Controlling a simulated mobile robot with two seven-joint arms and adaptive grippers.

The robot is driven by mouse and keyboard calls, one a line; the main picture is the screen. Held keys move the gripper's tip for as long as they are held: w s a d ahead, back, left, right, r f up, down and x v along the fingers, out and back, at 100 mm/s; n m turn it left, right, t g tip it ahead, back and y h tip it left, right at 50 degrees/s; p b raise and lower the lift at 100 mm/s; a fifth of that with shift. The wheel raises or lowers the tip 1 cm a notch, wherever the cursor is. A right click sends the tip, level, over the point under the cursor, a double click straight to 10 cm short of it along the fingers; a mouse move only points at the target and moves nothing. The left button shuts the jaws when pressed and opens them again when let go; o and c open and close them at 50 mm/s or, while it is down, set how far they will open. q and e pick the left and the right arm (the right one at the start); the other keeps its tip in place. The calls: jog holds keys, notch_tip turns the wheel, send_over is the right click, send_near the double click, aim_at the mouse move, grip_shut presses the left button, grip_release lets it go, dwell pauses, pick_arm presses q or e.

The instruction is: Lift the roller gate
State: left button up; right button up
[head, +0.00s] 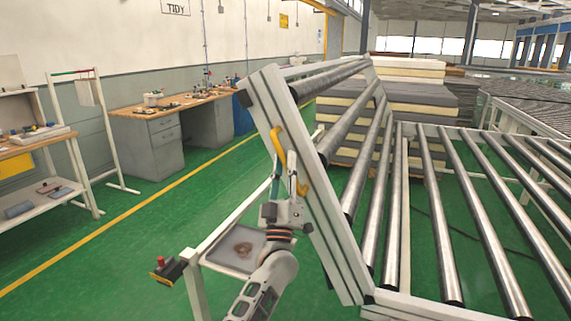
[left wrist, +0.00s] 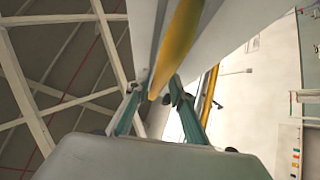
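The roller gate (head: 318,195) is a pale frame with metal rollers, tilted up steeply from its lower end beside the flat conveyor. A yellow handle (head: 302,178) is fixed to its outer side beam. My left gripper (head: 284,170) is at this handle, below and in front of the beam. In the left wrist view, the teal fingers (left wrist: 158,98) converge on either side of the yellow handle (left wrist: 180,45) and appear shut on it. The exact contact is partly hidden. My right gripper is in neither view.
The flat roller conveyor (head: 398,300) stretches to the right. Stacked mattresses (head: 415,97) stand behind the gate. A small tray stand (head: 235,262) with a red button box (head: 168,270) is near my left arm. Workbenches line the left wall; green floor lies clear between.

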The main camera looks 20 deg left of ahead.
pick_arm(q)
jog(key=shift+d, duration=0.15)
dwell(0.5)
jog(key=shift+s+f, duration=0.1)
jog(key=shift+f, duration=0.1)
jog(key=v, duration=1.1)
jog(key=shift+s, duration=0.35)
jog(key=shift+d, duration=0.15)
jog(key=shift+f, duration=0.1)
jog(key=s+d+f+m+g+h, duration=0.1)
jog(key=s+f+m+g+h, duration=0.4)
jog(key=f, duration=0.6)
jog(key=s+f+m+g+h, duration=0.1)
jog(key=s+f+m+g, duration=0.15)
jog(key=s+f, duration=0.6)
jog(key=s+d+f+m+g+h, duration=0.1)
jog(key=s+f+m+g+h, duration=0.3)
jog(key=f, duration=0.8)
jog(key=s+a+f+m+g+y, duration=0.1)
jog(key=s+a+f+m+g, duration=0.1)
jog(key=s+f, duration=0.7)
jog(key=s+m+g, duration=0.1)
jog(key=s+g, duration=0.1)
jog(key=s, duration=0.1)
jog(key=shift+y, duration=0.3)
